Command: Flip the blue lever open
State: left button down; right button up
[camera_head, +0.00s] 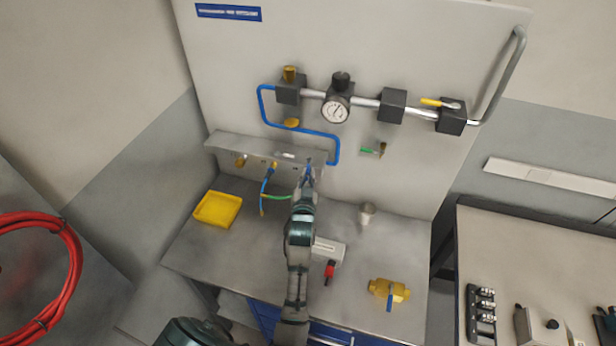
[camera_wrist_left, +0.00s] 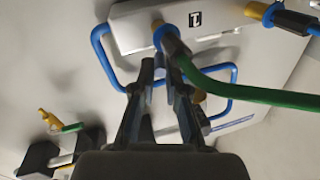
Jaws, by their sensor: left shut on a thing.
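A brass valve (camera_head: 385,289) lies on the table at the right front. A short blue lever (camera_head: 390,303) sticks out from it toward the near edge. My left gripper (camera_head: 308,172) is up at the panel's ledge, away from that lever. In the left wrist view the gripper (camera_wrist_left: 162,68) is shut on the dark end fitting of a green hose (camera_wrist_left: 235,94). That fitting meets a blue collar (camera_wrist_left: 165,38) on the ledge. The fingers partly hide the contact. My right gripper is not in view.
The panel carries a blue pipe (camera_head: 300,129), a gauge (camera_head: 336,109) and a yellow-handled valve (camera_head: 440,103). A yellow tray (camera_head: 218,209), a metal cup (camera_head: 366,213), a white box (camera_head: 328,250) and a red-handled item (camera_head: 330,270) are on the table.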

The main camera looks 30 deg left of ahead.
pick_arm(q)
jog(key=m+h+p, duration=0.1)
jog(key=t+h+p, duration=0.1)
jog(key=p, duration=0.1)
jog(key=shift+s+a+r+m+h, duration=0.1)
jog(key=shift+a+m+h, duration=0.2)
jog(key=shift+a+m, duration=0.1)
jog(key=shift+s+a+m+t+h+p, duration=0.15)
jog(key=shift+a+m+t+h+p, duration=0.15)
jog(key=shift+a+m+h+p, duration=0.35)
jog(key=shift+d+f, duration=0.2)
jog(key=shift+f, duration=0.05)
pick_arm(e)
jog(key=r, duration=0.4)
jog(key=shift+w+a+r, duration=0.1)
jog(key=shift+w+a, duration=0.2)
pick_arm(q)
jog(key=shift+d, duration=0.1)
jog(key=c, duration=1.3)
grip_release()
jog(key=shift+c, duration=0.2)
jog(key=shift+o, duration=0.7)
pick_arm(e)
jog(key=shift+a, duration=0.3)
